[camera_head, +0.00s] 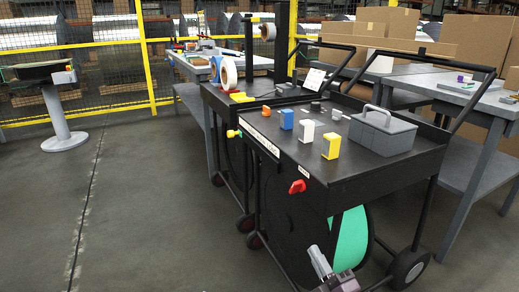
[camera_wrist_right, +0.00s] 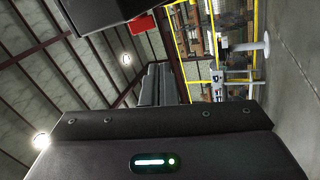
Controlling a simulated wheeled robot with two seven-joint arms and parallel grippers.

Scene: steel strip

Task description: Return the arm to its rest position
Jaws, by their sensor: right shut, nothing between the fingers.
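My right gripper (camera_head: 319,262) shows at the bottom edge of the head view, right of centre. Its grey fingers point up and a little left, and they are shut with nothing between them. It is in front of the black cart (camera_head: 400,165), low by the green roll (camera_head: 350,238); I cannot tell how far apart they are. In the right wrist view a dark housing with a lit green indicator (camera_wrist_right: 155,162) fills the bottom. My left gripper is in neither view.
The cart top carries a grey caddy (camera_head: 385,135), a yellow block (camera_head: 331,146), a white block (camera_head: 306,132) and a blue block (camera_head: 287,119). A second cart stands behind. The floor at left is clear up to a round stand (camera_head: 62,125).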

